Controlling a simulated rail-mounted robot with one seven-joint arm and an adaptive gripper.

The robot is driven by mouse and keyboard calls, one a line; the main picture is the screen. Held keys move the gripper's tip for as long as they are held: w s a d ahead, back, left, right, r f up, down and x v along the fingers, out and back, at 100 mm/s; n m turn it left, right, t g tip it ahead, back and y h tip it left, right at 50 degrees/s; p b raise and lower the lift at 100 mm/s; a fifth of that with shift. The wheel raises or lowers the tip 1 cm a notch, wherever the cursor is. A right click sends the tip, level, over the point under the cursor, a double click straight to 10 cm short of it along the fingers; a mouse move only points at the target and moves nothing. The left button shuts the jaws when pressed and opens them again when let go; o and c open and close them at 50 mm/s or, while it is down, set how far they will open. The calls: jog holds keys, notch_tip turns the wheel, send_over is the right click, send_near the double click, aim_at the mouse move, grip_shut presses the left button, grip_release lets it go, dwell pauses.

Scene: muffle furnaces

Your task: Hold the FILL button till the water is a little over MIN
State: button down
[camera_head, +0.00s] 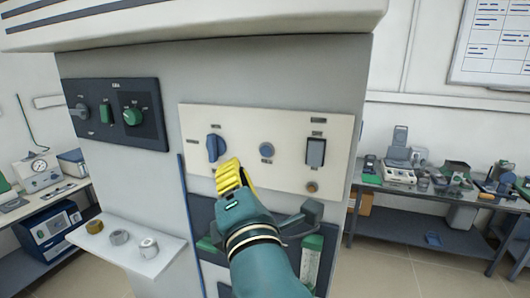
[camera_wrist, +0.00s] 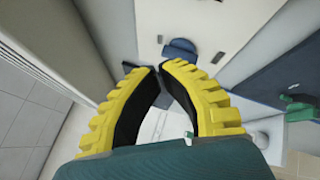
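A cream panel (camera_head: 285,125) on the grey cabinet carries a blue knob (camera_head: 216,147), a round blue button (camera_head: 266,149), a dark rocker switch (camera_head: 315,152) and a small brass-coloured round part (camera_head: 312,186). Their labels are too small to read, so I cannot tell which is FILL. My gripper (camera_head: 229,166) has yellow fingers just below the blue knob, left of the round button. The wrist view shows the fingertips (camera_wrist: 160,68) drawn together with nothing between them, and a blue part (camera_wrist: 180,49) just beyond. A clear gauge-like window (camera_head: 311,264) is partly hidden by my arm; no water level or MIN mark is readable.
A dark panel (camera_head: 98,137) with green controls is at upper left. A white shelf (camera_head: 147,265) holds several small round pieces. A dark grey handle-like part (camera_head: 311,210) juts out right of my gripper. Benches with instruments stand on both sides.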

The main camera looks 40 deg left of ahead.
jog(key=p, duration=0.2)
send_near(254, 142)
jog(key=a+r, duration=0.1)
jog(key=a, duration=0.3)
jog(key=shift+w+a+r, duration=0.15)
jog(key=shift+w, duration=0.25)
jog(key=shift+w+a+r, duration=0.1)
jog(key=shift+w+a, duration=0.05)
jog(key=shift+w, duration=0.25)
dwell(0.4)
jog(key=shift+w+a+b, duration=0.15)
jog(key=shift+w+b, duration=0.25)
jog(key=shift+b, duration=0.05)
jog(key=shift+w+a, duration=0.2)
jog(key=shift+w, duration=0.25)
dwell(5.0)
